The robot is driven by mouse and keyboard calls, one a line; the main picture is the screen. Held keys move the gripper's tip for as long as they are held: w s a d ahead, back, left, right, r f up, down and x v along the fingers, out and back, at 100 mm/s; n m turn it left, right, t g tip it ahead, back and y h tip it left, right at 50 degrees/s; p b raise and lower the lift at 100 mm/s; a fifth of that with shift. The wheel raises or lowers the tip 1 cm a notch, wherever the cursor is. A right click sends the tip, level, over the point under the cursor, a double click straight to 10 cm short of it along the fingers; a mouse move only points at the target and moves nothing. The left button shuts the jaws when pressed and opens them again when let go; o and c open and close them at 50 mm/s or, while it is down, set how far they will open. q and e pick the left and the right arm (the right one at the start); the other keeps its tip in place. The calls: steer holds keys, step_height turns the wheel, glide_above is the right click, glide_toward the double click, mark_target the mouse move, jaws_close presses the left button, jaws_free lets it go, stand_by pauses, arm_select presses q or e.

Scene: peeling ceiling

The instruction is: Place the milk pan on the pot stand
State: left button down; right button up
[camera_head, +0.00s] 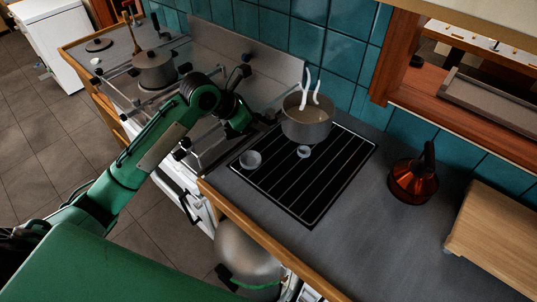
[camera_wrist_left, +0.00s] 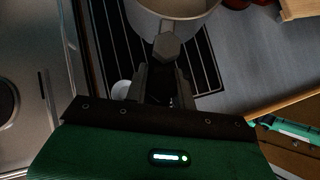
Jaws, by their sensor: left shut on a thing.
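The milk pan (camera_head: 306,131) is a grey round pot with white utensils standing in it. It is upright over the back part of the pot stand (camera_head: 302,204), a black slatted rack on the counter. I cannot tell whether its base touches the slats. My left gripper (camera_head: 256,121) is left of the pan, shut on its handle, which is mostly hidden in the head view. In the left wrist view the pan (camera_wrist_left: 146,22) is ahead of the left gripper (camera_wrist_left: 162,82), with its handle (camera_wrist_left: 167,46) running toward the fingers. My right gripper is not in view.
A copper kettle (camera_head: 412,182) and a wooden board (camera_head: 497,238) are to the right. Another pot (camera_head: 154,70) stands on the stove at left. Blue tiles (camera_head: 335,52) close the back. The front counter is clear.

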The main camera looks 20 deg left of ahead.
arm_select(q)
steer(key=shift+f+p, duration=1.45)
steer(key=shift+f, duration=5.9)
steer(key=c, duration=1.3)
jaws_free()
steer(key=shift+f, duration=0.2)
steer(key=shift+o, duration=0.7)
steer(key=shift+s+r, duration=0.1)
steer(key=shift+r, duration=0.15)
steer(key=b+v, duration=0.2)
steer(key=v, duration=0.9)
steer(key=shift+s+a+r+b, duration=0.2)
steer(key=shift+r+b, duration=0.1)
steer(key=shift+b, duration=0.05)
